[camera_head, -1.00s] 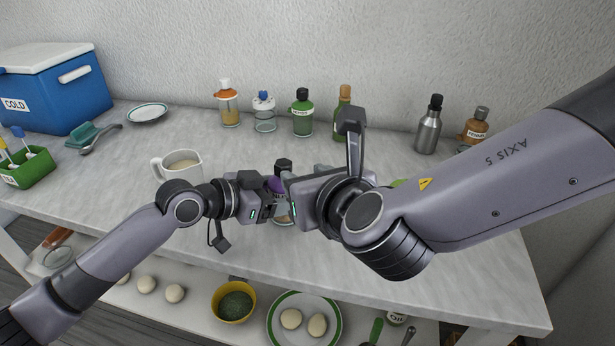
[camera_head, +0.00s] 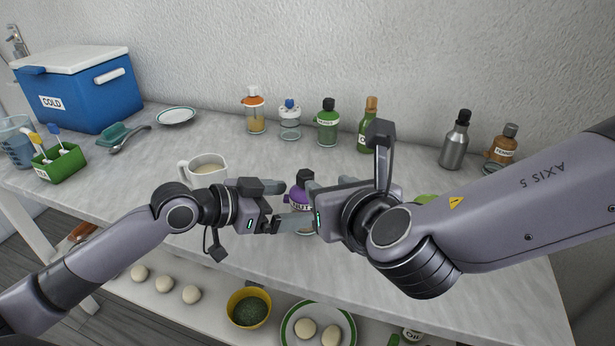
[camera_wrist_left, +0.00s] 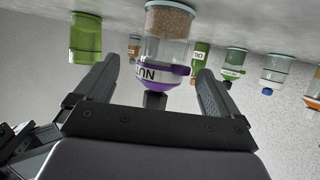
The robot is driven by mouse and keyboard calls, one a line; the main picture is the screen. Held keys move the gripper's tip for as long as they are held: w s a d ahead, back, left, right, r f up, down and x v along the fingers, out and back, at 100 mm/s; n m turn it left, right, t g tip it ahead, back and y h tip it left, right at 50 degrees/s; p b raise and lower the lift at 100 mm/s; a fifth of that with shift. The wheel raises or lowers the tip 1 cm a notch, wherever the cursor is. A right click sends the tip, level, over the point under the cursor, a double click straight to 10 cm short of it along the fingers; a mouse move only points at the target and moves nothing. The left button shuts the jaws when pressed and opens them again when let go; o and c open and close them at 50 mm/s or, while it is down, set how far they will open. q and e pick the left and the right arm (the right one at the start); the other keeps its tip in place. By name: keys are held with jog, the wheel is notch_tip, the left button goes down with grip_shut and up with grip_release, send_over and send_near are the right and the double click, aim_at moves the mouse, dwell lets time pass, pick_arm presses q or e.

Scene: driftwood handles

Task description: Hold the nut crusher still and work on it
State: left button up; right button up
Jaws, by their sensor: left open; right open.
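The nut crusher (camera_head: 301,190) stands upright on the table, with a dark cap, a purple collar and a label reading "NUT"; its lower part is largely hidden by my grippers in the head view. In the left wrist view the nut crusher (camera_wrist_left: 163,70) appears upside down, its clear jar holding brown bits. My left gripper (camera_wrist_left: 155,90) is open, with the crusher between the lines of its fingers and gaps on both sides; its body also shows left of the crusher in the head view. My right gripper (camera_head: 318,205) is open close against the crusher's right side; its fingertips are partly hidden.
A cream mug (camera_head: 207,168) stands behind my left gripper. Several bottles, including a green one (camera_head: 328,122) and a steel one (camera_head: 455,142), line the wall. A blue cold box (camera_head: 80,92) and green caddy (camera_head: 62,163) are at left. The front-left tabletop is clear.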

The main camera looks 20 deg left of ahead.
pick_arm(q)
jog(key=v, duration=0.7)
jog(key=shift+s+r, duration=0.2)
jog(key=shift+s, duration=0.05)
jog(key=shift+a, duration=0.1)
pick_arm(e)
jog(key=shift+s, duration=0.1)
